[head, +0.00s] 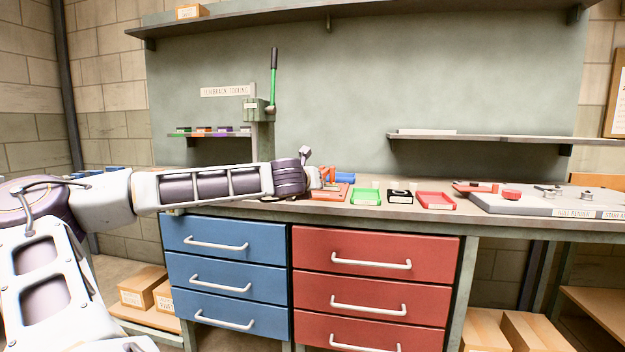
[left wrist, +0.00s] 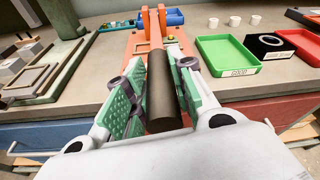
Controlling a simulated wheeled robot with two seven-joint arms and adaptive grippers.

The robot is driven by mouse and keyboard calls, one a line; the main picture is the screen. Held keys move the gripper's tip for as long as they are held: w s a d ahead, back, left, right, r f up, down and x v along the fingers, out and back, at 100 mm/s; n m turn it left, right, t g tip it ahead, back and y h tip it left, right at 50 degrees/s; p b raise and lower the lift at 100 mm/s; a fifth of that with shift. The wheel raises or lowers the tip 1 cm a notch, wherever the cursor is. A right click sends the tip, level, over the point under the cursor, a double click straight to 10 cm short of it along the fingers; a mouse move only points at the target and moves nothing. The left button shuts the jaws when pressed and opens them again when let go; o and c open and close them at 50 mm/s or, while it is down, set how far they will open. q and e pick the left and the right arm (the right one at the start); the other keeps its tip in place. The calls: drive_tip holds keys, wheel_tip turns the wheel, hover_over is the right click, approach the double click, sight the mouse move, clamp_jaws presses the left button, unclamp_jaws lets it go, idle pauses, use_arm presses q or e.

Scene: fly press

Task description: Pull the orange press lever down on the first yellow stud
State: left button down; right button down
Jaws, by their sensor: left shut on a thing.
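The orange press (left wrist: 135,42) stands on the bench in the left wrist view, with its orange lever (left wrist: 155,28) pointing toward me. The lever ends in a dark round grip (left wrist: 165,105). My left gripper (left wrist: 158,85) has its green pads on either side of this grip and is shut on it. A small yellow stud (left wrist: 171,38) shows just right of the lever; other studs may be hidden behind it. In the head view my left gripper (head: 318,178) is at the orange press (head: 333,191), which it partly hides. My right gripper is not in view.
Right of the press are a green tray (head: 365,197), a black block with a ring (head: 400,196) and a red tray (head: 435,200). A green-handled arbor press (head: 262,110) stands at left. Drawers lie below the bench.

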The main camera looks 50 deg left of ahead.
use_arm(q)
drive_tip(key=shift+d+f, duration=0.15)
drive_tip(key=shift+f, duration=0.9)
drive_tip(key=c, duration=1.2)
unclamp_jaws()
drive_tip(key=shift+r, duration=0.1)
drive_tip(key=shift+c, duration=0.2)
drive_tip(key=shift+o, duration=0.2)
drive_tip(key=shift+r, duration=0.1)
drive_tip(key=shift+s+r, duration=0.15)
drive_tip(key=shift+s+d+r, duration=0.15)
drive_tip(key=shift+s+d, duration=0.05)
drive_tip(key=shift+s, duration=0.1)
drive_tip(key=v, duration=1.1)
drive_tip(key=shift+f, duration=0.3)
